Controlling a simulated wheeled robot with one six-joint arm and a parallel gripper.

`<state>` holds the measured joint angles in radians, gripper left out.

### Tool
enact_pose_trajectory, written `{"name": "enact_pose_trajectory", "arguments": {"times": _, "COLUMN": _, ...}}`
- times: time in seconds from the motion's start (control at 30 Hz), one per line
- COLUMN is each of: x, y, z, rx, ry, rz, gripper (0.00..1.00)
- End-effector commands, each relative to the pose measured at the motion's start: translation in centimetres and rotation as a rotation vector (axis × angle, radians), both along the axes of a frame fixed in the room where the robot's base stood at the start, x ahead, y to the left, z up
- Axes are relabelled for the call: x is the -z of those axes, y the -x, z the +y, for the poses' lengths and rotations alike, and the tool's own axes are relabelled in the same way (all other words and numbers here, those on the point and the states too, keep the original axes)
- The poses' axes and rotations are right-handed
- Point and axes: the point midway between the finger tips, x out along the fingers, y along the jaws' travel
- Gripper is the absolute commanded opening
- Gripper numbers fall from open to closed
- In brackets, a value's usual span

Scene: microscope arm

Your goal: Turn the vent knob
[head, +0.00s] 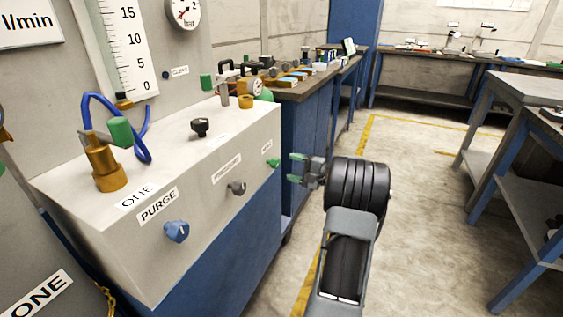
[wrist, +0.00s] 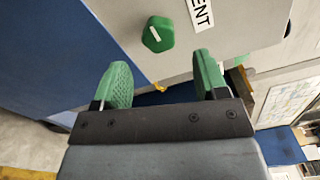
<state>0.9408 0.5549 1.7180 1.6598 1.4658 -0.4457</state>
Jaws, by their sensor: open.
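The vent knob is a small green knob (wrist: 158,34) with a white pointer line, on the pale front panel in the wrist view. A label (wrist: 200,14) ending in "ENT" is beside it. In the head view the green knob (head: 273,163) is at the right end of the panel. My gripper (head: 292,168) has green fingers, spread apart and empty, just right of the knob. In the wrist view my gripper (wrist: 161,60) has its fingertips short of the knob, which shows beyond the gap between them. Nothing hides the knob there.
A blue knob (head: 176,231) labelled PURGE and a dark knob (head: 237,188) are on the same panel. A brass valve (head: 107,168) and a black knob (head: 200,127) stand on the cabinet top. Open floor (head: 425,190) lies to the right.

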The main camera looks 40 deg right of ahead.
Motion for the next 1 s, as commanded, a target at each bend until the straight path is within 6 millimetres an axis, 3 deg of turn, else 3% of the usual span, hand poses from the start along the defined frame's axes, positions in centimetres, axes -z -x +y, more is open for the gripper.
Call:
{"name": "enact_pose_trajectory", "arguments": {"times": 0.2, "x": -0.1, "y": 3.5, "z": -2.0, "rx": 0.004, "ry": -0.002, "rz": 0.001, "gripper": 0.67}}
{"name": "enact_pose_trajectory", "arguments": {"times": 0.4, "x": 0.0, "y": 5.4, "z": -2.9, "rx": 0.002, "ry": -0.001, "rz": 0.0, "gripper": 0.67}}
{"name": "enact_pose_trajectory", "arguments": {"times": 1.0, "x": 0.0, "y": 6.0, "z": -3.2, "rx": 0.0, "ry": -0.001, "rz": 0.0, "gripper": 0.67}}
